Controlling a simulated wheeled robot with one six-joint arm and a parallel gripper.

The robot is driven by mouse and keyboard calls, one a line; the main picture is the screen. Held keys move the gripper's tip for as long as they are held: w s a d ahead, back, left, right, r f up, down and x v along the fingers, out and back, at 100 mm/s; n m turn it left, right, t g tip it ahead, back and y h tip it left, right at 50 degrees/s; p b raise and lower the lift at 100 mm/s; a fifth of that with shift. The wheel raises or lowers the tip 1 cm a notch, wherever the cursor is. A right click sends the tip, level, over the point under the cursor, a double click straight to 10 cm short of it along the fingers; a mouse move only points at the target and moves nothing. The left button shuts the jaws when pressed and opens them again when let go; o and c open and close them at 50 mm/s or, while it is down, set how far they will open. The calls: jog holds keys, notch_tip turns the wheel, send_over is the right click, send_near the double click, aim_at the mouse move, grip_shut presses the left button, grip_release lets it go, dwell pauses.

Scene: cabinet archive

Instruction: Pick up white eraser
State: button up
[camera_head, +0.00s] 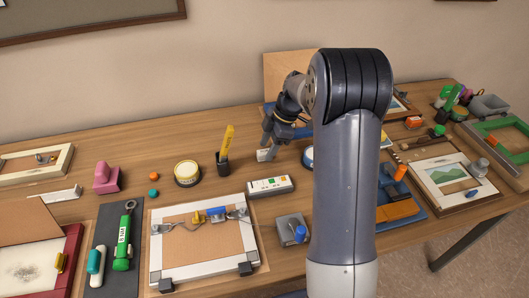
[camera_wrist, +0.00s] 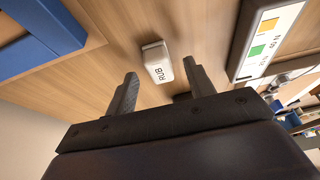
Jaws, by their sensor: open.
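The white eraser (camera_wrist: 158,65), a small rounded block marked "RUB", rests on the wooden table in the wrist view. My gripper (camera_wrist: 159,71) is open and empty, with one finger to either side of the eraser in the picture. The eraser shows just ahead of the fingertips; I cannot tell the exact gap. In the head view my gripper (camera_head: 268,143) points down at the table right of the black cup. A small pale block at its tips looks like the eraser (camera_head: 263,155), partly hidden by the fingers.
A white box with coloured squares (camera_head: 270,186) lies close by, also in the wrist view (camera_wrist: 262,42). The black cup with a yellow tool (camera_head: 223,162) and a round tin (camera_head: 187,174) stand left. A blue object (camera_wrist: 42,42) lies across bare wood. My arm hides some table.

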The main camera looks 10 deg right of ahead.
aim_at(266, 151)
jog(key=shift+x, duration=0.8)
jog(key=shift+c, duration=0.3)
jog(key=c, duration=1)
jog(key=shift+r, duration=0.1)
notch_tip(266, 151, up, 10)
jog(key=b, duration=0.1)
jog(key=o, duration=0.4)
jog(key=shift+c, duration=1.4)
